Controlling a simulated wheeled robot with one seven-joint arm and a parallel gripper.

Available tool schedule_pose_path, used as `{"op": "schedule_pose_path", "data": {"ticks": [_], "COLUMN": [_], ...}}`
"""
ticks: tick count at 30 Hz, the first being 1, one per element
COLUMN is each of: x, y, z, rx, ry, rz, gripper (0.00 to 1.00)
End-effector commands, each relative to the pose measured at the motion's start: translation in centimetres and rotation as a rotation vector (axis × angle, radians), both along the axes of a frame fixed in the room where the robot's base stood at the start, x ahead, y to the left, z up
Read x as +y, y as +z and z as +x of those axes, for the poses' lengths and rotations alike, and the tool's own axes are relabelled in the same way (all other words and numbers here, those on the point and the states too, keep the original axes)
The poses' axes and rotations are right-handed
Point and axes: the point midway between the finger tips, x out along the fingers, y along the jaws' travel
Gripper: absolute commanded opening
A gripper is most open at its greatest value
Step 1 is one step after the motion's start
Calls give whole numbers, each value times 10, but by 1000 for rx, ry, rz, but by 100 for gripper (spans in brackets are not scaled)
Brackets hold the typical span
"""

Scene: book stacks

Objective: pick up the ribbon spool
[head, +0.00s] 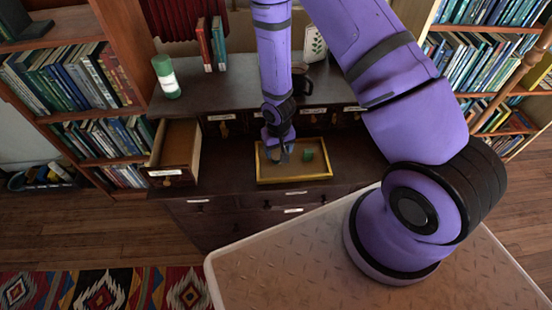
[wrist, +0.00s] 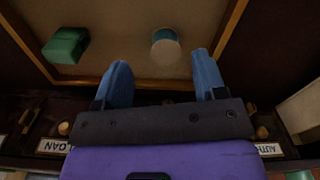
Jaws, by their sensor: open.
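A round spool-like thing with a pale top and a teal side, which I take for the ribbon spool (wrist: 165,46), sits in the tray (wrist: 233,24) in the wrist view. It lies just beyond my fingertips and between their lines, not touching either finger. My gripper (wrist: 161,66) is open and empty, pointing down over the tray's edge. In the head view my gripper (head: 278,157) hangs over the left part of the yellow-rimmed tray (head: 295,180), and I cannot make out the spool clearly there. A green block (head: 308,155) lies in the tray to the right; it also shows in the wrist view (wrist: 65,45).
An open, empty-looking drawer (head: 180,146) juts out left of the tray. Labelled small drawers stand behind it. A green-and-white bottle (head: 166,77), upright books (head: 212,45) and a dark mug (head: 302,84) stand on the upper shelf. Bookcases flank the desk.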

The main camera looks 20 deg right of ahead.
Motion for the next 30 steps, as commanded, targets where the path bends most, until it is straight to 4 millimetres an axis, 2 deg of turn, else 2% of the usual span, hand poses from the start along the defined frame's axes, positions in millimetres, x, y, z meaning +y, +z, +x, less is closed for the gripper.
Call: {"op": "schedule_pose_path", "data": {"ticks": [9, 20, 24, 27, 30], "x": [6, 6, 6, 6, 6], "y": [-39, -45, -45, -45, -45], "z": [2, 2, 2, 2, 2], "rx": [1, -1, 0, 0, 0], "ry": [1, 1, 1, 1, 1], "rz": [-1, 0, 0, 0, 0], "gripper": [65, 65, 32, 12, 12]}}
